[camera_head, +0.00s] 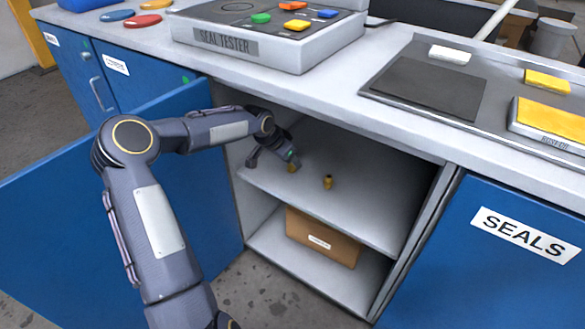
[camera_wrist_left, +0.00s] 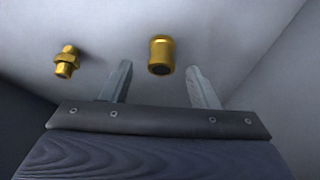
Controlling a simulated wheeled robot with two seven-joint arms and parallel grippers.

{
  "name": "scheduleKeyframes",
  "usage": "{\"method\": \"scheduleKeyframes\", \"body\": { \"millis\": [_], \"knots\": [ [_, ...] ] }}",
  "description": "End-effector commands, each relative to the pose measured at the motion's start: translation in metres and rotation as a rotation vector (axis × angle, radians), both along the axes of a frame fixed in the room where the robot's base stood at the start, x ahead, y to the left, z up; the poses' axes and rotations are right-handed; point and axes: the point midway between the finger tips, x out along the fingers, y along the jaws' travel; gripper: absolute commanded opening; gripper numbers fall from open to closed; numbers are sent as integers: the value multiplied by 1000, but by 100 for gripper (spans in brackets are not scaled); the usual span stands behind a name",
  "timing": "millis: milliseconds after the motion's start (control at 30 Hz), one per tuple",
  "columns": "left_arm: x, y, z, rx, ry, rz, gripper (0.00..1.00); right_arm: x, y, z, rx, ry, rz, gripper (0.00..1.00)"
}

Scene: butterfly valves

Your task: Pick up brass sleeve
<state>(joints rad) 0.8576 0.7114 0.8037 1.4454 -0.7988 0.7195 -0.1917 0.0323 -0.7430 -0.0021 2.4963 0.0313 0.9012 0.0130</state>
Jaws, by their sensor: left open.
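The brass sleeve (camera_wrist_left: 161,55) is a short, smooth, gold-coloured cylinder with a dark open end. It stands on the upper shelf inside the open cabinet, and in the head view a small part of it (camera_head: 291,168) shows beside my left gripper (camera_head: 277,162). In the left wrist view the sleeve lies ahead of my left gripper (camera_wrist_left: 159,72), in line with the gap between its two fingers. The fingers are apart and hold nothing. Whether they reach around the sleeve I cannot tell. My right gripper is in neither view.
A brass fitting with a hex collar (camera_wrist_left: 66,61) stands on the same shelf (camera_head: 365,210), also seen in the head view (camera_head: 328,182). A cardboard box (camera_head: 322,238) sits below. The open blue door (camera_head: 60,215) is at the left, the countertop (camera_head: 345,95) overhead.

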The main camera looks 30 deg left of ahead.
Motion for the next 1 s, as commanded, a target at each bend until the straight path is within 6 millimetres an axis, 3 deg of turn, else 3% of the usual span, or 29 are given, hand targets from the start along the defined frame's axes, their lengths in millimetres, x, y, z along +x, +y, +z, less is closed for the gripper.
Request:
{"method": "scheduleKeyframes", "body": {
  "millis": [33, 200, 500, 867, 1000],
  "knots": [
    [5, -1, -14, -4, 1, -1, 54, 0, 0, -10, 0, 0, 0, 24],
    [16, -3, -29, -2, 0, -1, 54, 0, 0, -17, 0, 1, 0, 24],
    [17, -3, -30, -1, 1, 0, 54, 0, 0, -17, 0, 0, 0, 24],
    [17, -3, -31, 0, 1, 0, 7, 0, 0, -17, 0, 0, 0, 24],
    [17, -3, -30, 0, 0, 0, 3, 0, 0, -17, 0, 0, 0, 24]
  ]
}}
